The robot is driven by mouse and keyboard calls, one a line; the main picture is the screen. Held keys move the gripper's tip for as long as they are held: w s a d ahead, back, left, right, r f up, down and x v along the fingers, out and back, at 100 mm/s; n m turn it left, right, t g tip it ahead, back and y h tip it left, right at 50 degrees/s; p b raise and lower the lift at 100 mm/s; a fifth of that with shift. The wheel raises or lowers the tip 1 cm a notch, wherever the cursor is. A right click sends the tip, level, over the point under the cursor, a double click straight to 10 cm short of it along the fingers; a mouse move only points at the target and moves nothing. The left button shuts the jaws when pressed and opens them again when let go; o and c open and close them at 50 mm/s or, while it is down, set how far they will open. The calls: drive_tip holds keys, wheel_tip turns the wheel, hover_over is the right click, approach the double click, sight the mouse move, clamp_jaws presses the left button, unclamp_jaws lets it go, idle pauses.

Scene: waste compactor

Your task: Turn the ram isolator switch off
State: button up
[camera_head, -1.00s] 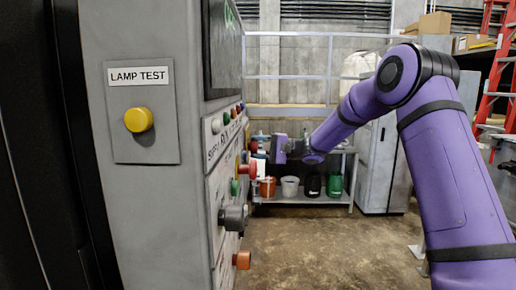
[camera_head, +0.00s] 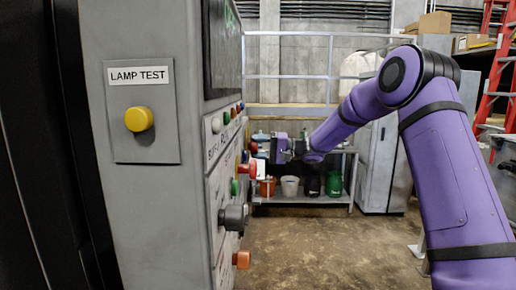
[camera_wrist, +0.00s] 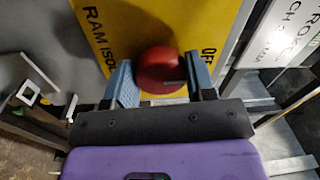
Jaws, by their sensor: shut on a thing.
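The ram isolator switch shows in the wrist view as a round red knob (camera_wrist: 160,70) on a yellow plate (camera_wrist: 190,22). The plate reads "RAM ISO..." on the left and "OFF" on the right; the rest of the label is cut off or hidden. My gripper (camera_wrist: 161,82) has one blue-grey finger on each side of the knob and is shut on it. In the head view my gripper (camera_head: 275,150) is at the far end of the grey control panel (camera_head: 222,190). I cannot make out the held knob clearly there.
Other controls stick out of the panel nearer the camera, including a dark knob (camera_head: 234,217) and an orange one (camera_head: 241,259). A yellow lamp test button (camera_head: 139,119) is on the near face. A shelf with buckets (camera_head: 290,187) stands behind.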

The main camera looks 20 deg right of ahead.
drive_tip(key=o, duration=0.9)
drive_tip(key=v, duration=1.1)
